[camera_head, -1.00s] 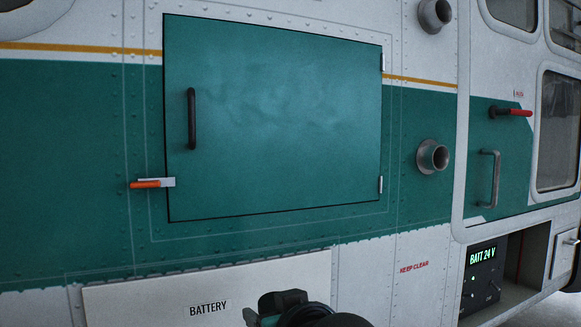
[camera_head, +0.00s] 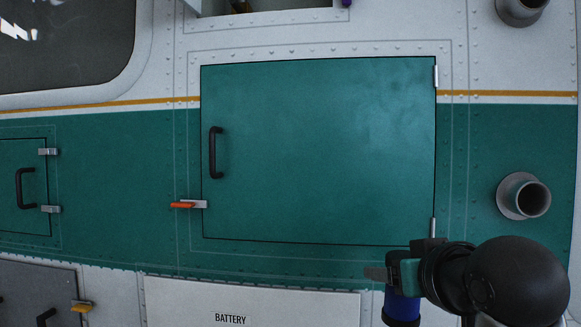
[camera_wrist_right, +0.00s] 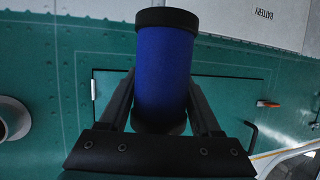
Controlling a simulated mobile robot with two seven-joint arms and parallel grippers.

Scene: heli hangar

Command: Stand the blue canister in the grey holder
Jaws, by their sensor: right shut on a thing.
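The blue canister (camera_head: 402,308) has black end caps. It is low in the head view, partly cut off by the bottom edge, and fills the middle of the right wrist view (camera_wrist_right: 165,70). My right gripper (camera_head: 388,276) is shut on it, with one dark finger on each side in the wrist view (camera_wrist_right: 160,90). The canister hangs in front of the helicopter's side, below the right end of the green hatch. My left gripper is not in view. I cannot make out a grey holder for certain in either view.
The large green hatch (camera_head: 320,150) is closed, with a black handle (camera_head: 215,152) and an orange latch (camera_head: 188,204). Grey pipe stubs (camera_head: 524,196) stick out at the right. A white battery panel (camera_head: 260,300) lies below. An opening (camera_head: 270,6) shows at the top edge.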

